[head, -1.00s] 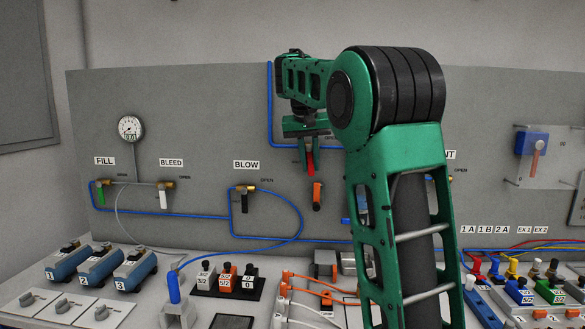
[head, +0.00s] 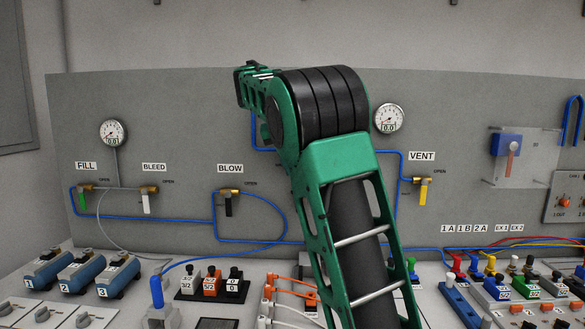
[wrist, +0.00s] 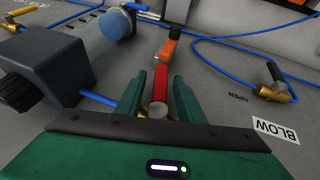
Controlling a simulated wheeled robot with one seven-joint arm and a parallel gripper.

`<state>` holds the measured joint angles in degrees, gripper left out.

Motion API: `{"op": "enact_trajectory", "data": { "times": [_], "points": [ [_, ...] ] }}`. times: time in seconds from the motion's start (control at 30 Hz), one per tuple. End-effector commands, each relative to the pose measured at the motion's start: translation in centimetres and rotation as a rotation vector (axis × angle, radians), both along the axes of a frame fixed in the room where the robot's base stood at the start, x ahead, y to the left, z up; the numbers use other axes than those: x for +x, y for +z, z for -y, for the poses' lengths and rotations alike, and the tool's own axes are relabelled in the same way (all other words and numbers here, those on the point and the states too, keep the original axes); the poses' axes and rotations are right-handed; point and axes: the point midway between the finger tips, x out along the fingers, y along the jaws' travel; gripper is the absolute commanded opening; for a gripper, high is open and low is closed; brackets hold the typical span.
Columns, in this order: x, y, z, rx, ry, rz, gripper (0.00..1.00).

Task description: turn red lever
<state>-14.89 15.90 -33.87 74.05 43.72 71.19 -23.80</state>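The red lever (wrist: 161,83) stands out from the grey panel in the wrist view, with a pale round knob at its near end. My gripper (wrist: 158,95) has its two green fingers apart, one on each side of the lever, with a visible gap to each. Contact is not visible. In the head view my own arm hides both the red lever and the gripper.
An orange handle (wrist: 173,40) is just beyond the red lever. A dark blue unit with a clear bowl (wrist: 115,25) is close on the left. The BLOW valve (wrist: 275,90) and blue tubing are on the right. The VENT valve (head: 421,190) is right of my arm.

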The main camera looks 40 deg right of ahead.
Motion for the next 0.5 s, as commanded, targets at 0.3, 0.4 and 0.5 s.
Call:
{"op": "enact_trajectory", "data": {
  "times": [0.3, 0.4, 0.5],
  "points": [
    [0.0, 0.3, -0.2, 0.001, 0.001, 0.000, 0.34],
    [0.0, 1.1, -0.6, 0.001, 0.001, 0.000, 0.34],
    [-0.2, 2.4, -1.3, 0.001, 0.003, 0.003, 0.34]
  ]
}}
